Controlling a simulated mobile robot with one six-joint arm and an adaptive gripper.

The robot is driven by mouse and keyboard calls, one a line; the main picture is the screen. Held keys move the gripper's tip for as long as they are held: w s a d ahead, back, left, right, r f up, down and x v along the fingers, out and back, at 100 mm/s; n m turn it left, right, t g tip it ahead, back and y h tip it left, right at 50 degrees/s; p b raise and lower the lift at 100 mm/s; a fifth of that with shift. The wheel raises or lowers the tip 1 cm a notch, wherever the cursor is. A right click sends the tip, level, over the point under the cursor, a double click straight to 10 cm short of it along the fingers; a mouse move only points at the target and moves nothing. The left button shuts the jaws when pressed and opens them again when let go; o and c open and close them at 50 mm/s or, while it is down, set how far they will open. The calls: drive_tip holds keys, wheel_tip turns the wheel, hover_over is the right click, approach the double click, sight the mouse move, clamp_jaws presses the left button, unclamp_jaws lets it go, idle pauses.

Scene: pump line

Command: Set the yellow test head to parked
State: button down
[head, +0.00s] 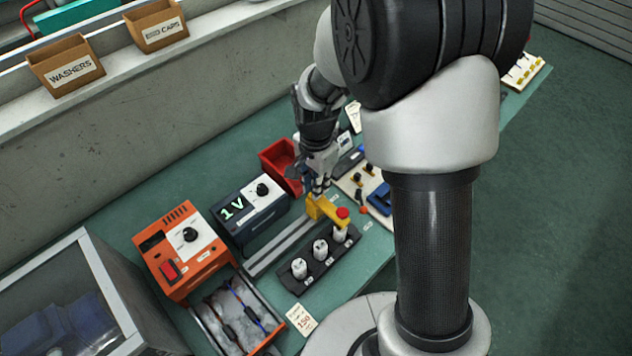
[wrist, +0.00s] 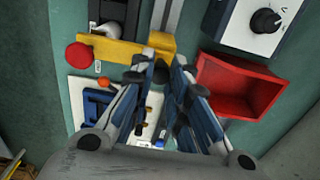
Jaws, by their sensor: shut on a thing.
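The yellow test head (head: 325,208) sits at the far end of a grey rail (head: 281,244). Its arm reaches right, with a red knob (head: 342,212) at the end, over the far white unit in a black rack (head: 318,262). In the wrist view the test head (wrist: 118,51) shows as a yellow bar, with the red knob (wrist: 78,55) at its left end. My gripper (head: 319,190) is at the rail end of the test head, shut on it. In the wrist view my gripper's fingertips (wrist: 162,64) meet the yellow part near the rail; the exact contact is partly hidden.
A red bin (wrist: 240,88) stands close beside my gripper. A dark voltage box (head: 250,214) and an orange box (head: 182,249) stand left of the rail. A white board with blue parts (wrist: 98,108) lies nearby. A tray with leads (head: 237,317) is at the front.

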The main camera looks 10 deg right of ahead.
drive_tip(key=s+a+p, duration=0.1)
drive_tip(key=s+a, duration=0.4)
drive_tip(key=a, duration=0.4)
drive_tip(key=s+a, duration=0.5)
drive_tip(key=a, duration=0.4)
drive_tip(key=shift+s+a+p, duration=0.2)
drive_tip(key=shift+s+p, duration=0.1)
drive_tip(key=shift+p, duration=0.1)
drive_tip(key=c, duration=1.9)
unclamp_jaws()
drive_tip(key=shift+c, duration=0.2)
drive_tip(key=shift+o, duration=1.3)
drive_tip(key=shift+s+a, duration=0.15)
drive_tip(key=shift+a, duration=0.05)
drive_tip(key=shift+o, duration=1)
drive_tip(key=shift+d, duration=0.15)
wheel_tip(320, 180, up, 12)
